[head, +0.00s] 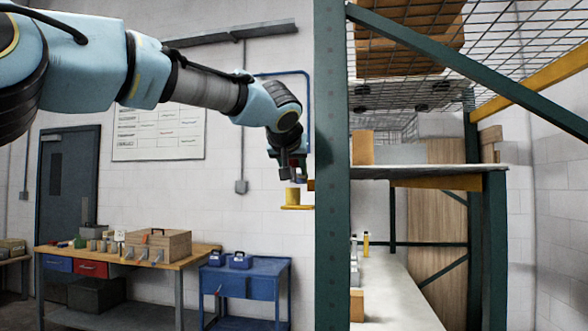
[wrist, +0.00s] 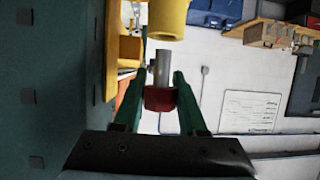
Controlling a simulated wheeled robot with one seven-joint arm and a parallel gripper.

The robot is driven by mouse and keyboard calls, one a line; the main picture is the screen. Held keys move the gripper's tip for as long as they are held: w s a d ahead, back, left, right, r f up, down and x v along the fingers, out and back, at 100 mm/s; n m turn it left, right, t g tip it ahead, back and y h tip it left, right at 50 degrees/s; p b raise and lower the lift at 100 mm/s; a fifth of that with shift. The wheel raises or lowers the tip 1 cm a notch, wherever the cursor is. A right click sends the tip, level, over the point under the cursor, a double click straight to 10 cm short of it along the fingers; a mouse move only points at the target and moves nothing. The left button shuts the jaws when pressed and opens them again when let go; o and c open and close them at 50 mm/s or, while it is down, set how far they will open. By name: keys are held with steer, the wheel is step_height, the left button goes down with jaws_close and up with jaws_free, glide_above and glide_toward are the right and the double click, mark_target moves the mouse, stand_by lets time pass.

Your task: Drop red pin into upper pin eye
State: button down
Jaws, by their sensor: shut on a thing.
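In the wrist view, which looks upside down, my gripper (wrist: 160,84) has its green fingers on either side of the red pin's head (wrist: 160,99). The pin's grey metal shank (wrist: 163,68) points away from my wrist, towards a yellow round eye (wrist: 168,18). The shank's tip looks a little off the eye's middle, and I see a small gap between them. In the head view, my gripper (head: 286,172) hangs just above the yellow eye (head: 292,196), which stands on a yellow plate by the green post. The pin is not clear there, and the eye's hole is hidden.
The green upright post (head: 331,200) stands close beside my gripper, with shelves (head: 430,172) behind it to the right. A workbench (head: 120,255) and a blue cart (head: 245,285) stand lower at the back left. The air left of the eye is free.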

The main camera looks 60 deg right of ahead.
mark_target(292, 181)
steer(key=shift+f+b, duration=0.7)
steer(key=shift+f, duration=1.5)
steer(key=shift+c, duration=1.9)
jaws_free()
steer(key=b+v, duration=0.2)
steer(key=v, duration=0.8)
steer(key=shift+a, duration=0.4)
steer(key=shift+r, duration=0.1)
